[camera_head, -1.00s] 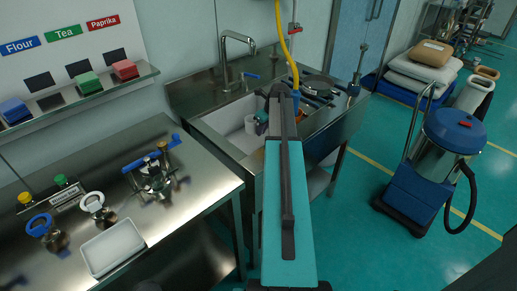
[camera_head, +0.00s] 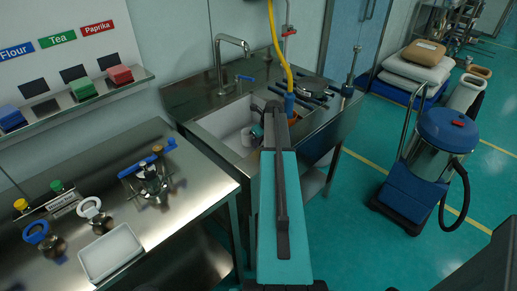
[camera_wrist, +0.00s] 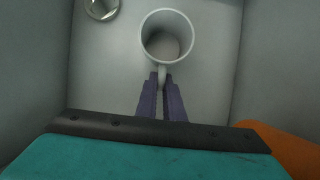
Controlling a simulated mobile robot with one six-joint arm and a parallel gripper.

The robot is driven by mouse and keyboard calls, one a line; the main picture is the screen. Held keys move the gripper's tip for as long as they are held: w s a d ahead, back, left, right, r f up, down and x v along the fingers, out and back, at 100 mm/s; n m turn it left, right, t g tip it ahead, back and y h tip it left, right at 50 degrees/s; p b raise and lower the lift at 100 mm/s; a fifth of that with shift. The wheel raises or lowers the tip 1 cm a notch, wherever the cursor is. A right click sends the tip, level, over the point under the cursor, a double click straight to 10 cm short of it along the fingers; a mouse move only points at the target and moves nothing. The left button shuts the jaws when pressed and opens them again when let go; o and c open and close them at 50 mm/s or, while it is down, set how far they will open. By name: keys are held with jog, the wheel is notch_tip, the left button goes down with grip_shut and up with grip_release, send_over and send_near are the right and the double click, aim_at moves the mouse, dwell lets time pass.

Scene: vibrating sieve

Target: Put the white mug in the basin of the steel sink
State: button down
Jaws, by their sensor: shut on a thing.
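The white mug (camera_wrist: 147,40) is upright in the wrist view, seen from above with its open mouth showing and looking empty. My gripper (camera_wrist: 162,79) has its two purple fingers shut on the mug's handle. The mug is within the walls of the steel sink's basin (camera_wrist: 95,75). I cannot tell whether its bottom touches the basin floor. My arm hides the fingers there.
The round drain (camera_wrist: 101,9) lies at the upper left of the basin. A tall tap (camera_head: 219,62) stands behind the sink, and a yellow hose (camera_head: 274,40) hangs over its right part. A steel table (camera_head: 190,205) with a white tray (camera_head: 109,252) stands to the left.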

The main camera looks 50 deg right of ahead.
jog(key=shift+f, duration=0.2)
jog(key=shift+f+p, duration=0.35)
jog(key=shift+f, duration=1.5)
jog(key=c, duration=1.9)
grip_release()
jog(key=shift+o, duration=0.2)
jog(key=shift+r, duration=0.1)
jog(key=b+v, duration=0.2)
jog(key=v, duration=1)
